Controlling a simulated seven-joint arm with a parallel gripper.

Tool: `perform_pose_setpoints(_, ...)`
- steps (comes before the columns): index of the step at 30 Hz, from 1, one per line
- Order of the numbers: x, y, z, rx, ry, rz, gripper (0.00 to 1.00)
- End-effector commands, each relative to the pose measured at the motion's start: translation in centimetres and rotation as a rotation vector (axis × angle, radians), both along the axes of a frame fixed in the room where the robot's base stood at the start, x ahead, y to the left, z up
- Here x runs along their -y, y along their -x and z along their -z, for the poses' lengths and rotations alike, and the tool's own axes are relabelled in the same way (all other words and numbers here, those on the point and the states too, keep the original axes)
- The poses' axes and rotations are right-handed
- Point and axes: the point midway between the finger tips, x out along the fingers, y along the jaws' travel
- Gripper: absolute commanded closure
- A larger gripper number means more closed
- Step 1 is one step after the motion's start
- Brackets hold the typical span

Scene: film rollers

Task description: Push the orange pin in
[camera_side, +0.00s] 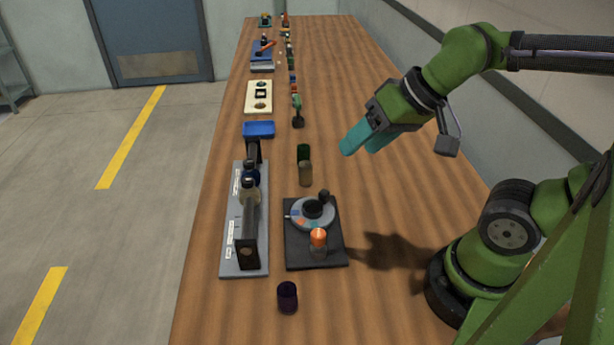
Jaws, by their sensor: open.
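The orange pin (318,237) stands upright at the near right part of a black base plate (295,260), its rounded orange top above a paler cylindrical body. Next to it on the same plate is a grey round dial (298,217) with coloured marks and a black knob. My gripper (358,143) has teal fingers and hangs in the air above the table, up and right of the plate. It is open, with nothing seen between the fingers, and is well apart from the pin.
A grey rack (231,258) with bottles and black uprights stands left of the plate. A dark purple cup (288,297) is in front; green and brown cylinders (305,173) stand behind. A blue tray (259,129) and other items line the far table.

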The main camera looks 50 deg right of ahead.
Motion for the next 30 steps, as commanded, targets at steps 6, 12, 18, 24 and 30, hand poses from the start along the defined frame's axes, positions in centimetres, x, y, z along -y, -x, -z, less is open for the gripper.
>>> perform_pose_setpoints(6, -4.2, -2.4, 1.4, -0.228, 0.101, -0.198, 0.44)
perform_pose_setpoints(12, -7.2, -3.9, 2.2, -0.446, 0.234, -0.32, 0.44)
perform_pose_setpoints(18, -7.1, -4.0, 1.2, -0.534, 0.29, -0.308, 0.44)
perform_pose_setpoints(24, -7.0, -3.6, 3.3, -0.549, 0.29, -0.307, 0.44)
perform_pose_setpoints(30, -7.0, -3.6, 7.5, -0.552, 0.289, -0.306, 0.44)
